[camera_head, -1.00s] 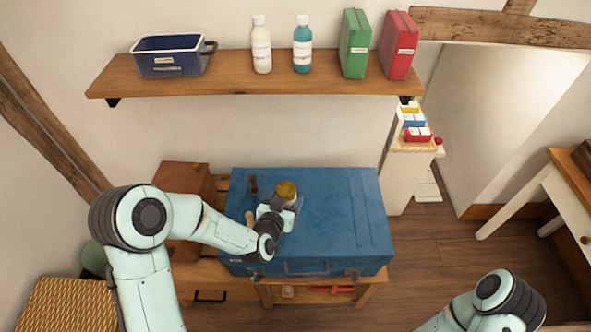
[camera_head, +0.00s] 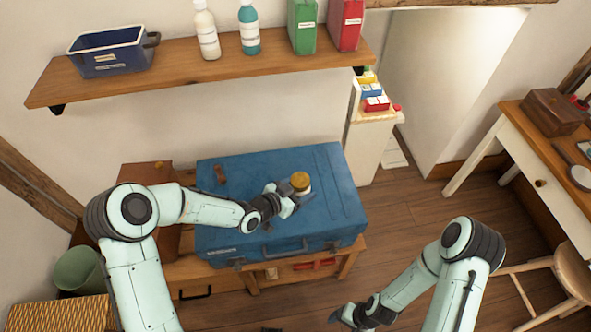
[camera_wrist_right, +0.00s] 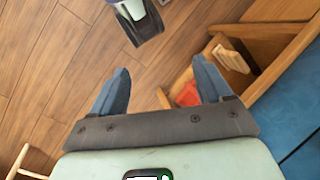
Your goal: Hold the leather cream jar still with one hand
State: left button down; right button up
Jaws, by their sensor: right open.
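The leather cream jar (camera_head: 300,183), a small jar with a yellow-brown lid, is upright over the top of the blue case (camera_head: 325,205) in the head view. My left gripper (camera_head: 291,199) reaches it from the left and is shut on its side; the gripper hides part of its body. I cannot tell whether its base touches the case. My right gripper (camera_head: 345,314) is low in front of the bench, apart from the jar. In the right wrist view its fingers (camera_wrist_right: 160,88) are spread wide with nothing between them.
A small dark brown item (camera_head: 220,174) lies at the case's back left. Above, a wall shelf (camera_head: 200,72) holds a blue bin (camera_head: 110,55), two bottles and green and red boxes. A desk (camera_head: 520,135) and stool (camera_head: 572,272) stand right. Floor between is clear.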

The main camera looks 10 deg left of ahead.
jog(key=w+d+r+m+h, duration=0.1)
jog(key=w+d, duration=0.2)
jog(key=w, duration=0.4)
jog(key=w+d+r+h, duration=0.1)
jog(key=w+d, duration=0.2)
jog(key=w, duration=0.5)
jog(key=w+d+r+m+g+h, duration=0.1)
jog(key=w+d+r+m+h, duration=0.35)
jog(key=w+r, duration=0.9)
notch_tip(320, 180, up, 24)
jog(key=n+t+y, duration=0.2)
jog(key=n+y, duration=0.1)
jog(key=n, duration=0.1)
send_over(298, 180)
jog(key=shift+w+d+f, duration=0.15)
jog(key=shift+w+d, duration=0.05)
jog(key=shift+d, duration=0.1)
jog(key=shift+s+a, duration=0.1)
jog(key=shift+a, duration=0.1)
jog(key=shift+f, duration=3.8)
